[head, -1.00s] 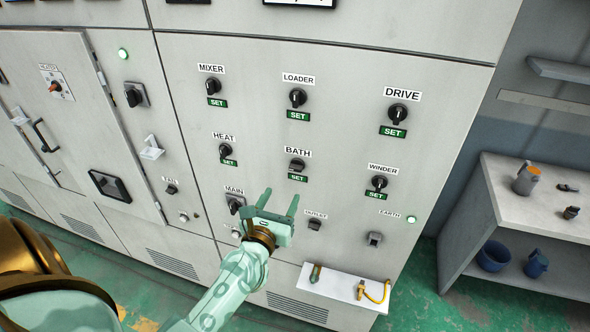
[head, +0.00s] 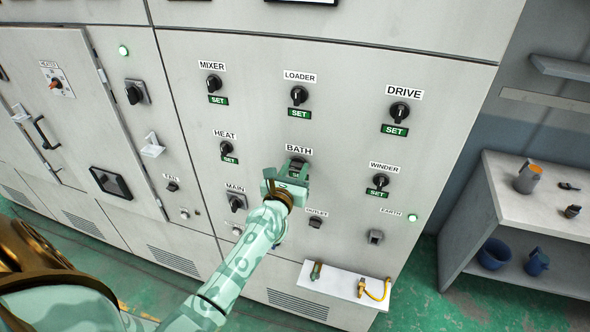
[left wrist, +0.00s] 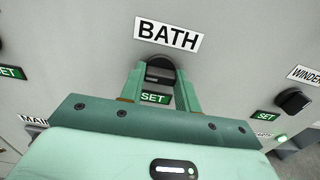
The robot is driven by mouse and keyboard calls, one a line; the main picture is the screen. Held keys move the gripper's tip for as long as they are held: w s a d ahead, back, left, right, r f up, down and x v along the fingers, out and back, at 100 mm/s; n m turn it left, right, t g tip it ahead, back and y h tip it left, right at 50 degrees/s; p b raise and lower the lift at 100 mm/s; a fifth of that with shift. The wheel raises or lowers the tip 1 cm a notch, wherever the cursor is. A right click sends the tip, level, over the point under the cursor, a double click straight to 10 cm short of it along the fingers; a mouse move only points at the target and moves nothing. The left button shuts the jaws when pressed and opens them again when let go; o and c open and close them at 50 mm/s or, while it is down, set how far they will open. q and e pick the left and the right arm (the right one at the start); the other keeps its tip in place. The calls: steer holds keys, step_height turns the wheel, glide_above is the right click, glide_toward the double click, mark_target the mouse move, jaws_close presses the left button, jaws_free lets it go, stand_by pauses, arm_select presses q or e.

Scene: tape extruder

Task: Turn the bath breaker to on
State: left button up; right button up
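The bath breaker is a dark switch (head: 296,162) under the BATH label (head: 299,149) on the grey panel, above a green SET tag. In the left wrist view the dark switch (left wrist: 160,72) lies between the fingertips of my left gripper (left wrist: 161,76). In the head view my left gripper (head: 288,175) is up at the bath switch and covers part of it. Its two fingers are apart, one on each side of the switch. I cannot tell whether they touch it. My right gripper is not in view.
The heat knob (head: 226,148), winder knob (head: 380,180), main knob (head: 237,202) and outlet switch (head: 315,222) surround the bath switch. A small white shelf (head: 335,285) juts out below. A grey bench (head: 500,195) with mugs stands at the right.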

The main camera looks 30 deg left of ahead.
arm_select(q)
steer(key=shift+c, duration=0.7)
steer(key=shift+m, duration=0.3)
steer(key=shift+m+p, duration=0.35)
steer(key=shift+m, duration=0.55)
steer(key=m+p, duration=0.2)
steer(key=m, duration=0.4)
steer(key=shift+r, duration=0.1)
steer(key=m+p, duration=0.2)
steer(key=m, duration=0.2)
steer(key=shift+m, duration=0.4)
steer(key=shift+m+p, duration=1.1)
steer(key=shift+m, duration=1.2)
